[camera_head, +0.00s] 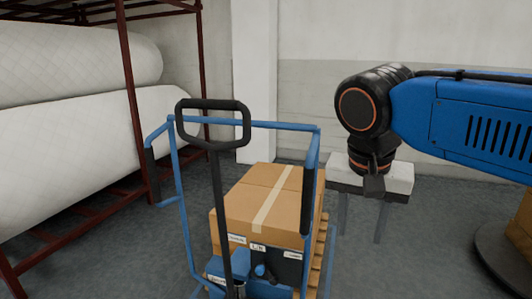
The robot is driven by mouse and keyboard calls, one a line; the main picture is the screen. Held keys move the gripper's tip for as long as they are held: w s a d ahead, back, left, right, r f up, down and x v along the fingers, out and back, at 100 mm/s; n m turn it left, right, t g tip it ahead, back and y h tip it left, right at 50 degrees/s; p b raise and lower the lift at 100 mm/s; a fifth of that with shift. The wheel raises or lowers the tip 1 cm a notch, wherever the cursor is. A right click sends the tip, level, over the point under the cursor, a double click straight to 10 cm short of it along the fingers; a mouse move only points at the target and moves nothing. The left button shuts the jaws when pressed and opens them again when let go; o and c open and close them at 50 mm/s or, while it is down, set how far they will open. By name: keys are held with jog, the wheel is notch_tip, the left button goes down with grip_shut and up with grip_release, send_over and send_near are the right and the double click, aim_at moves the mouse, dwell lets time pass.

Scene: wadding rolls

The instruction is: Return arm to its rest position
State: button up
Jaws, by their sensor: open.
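My arm reaches in from the right edge with its blue link and black wrist joint. My gripper (374,187) hangs below the wrist, pointing down, and is open with nothing seen between its fingers. In the picture it lies in front of a small stand with a pale block-like top (400,176). I cannot tell whether it is apart from the stand or touching it. The gap between the fingers is hard to make out at this angle.
A blue hand truck (214,118) with a black handle stands in the middle, with a taped cardboard box (250,200) on a pallet. Large white rolls (75,125) lie on a dark red rack (131,90) at left. Grey floor (425,250) shows right of the stand.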

jog(key=s+d+f+n+t, duration=0.1)
jog(key=s+d+f+n, duration=0.1)
jog(key=d+f, duration=0.3)
jog(key=s+d+f+n+t+y, duration=0.1)
jog(key=s+d+f+n, duration=0.2)
jog(key=f, duration=0.9)
jog(key=d, duration=0.3)
jog(key=shift+s, duration=0.35)
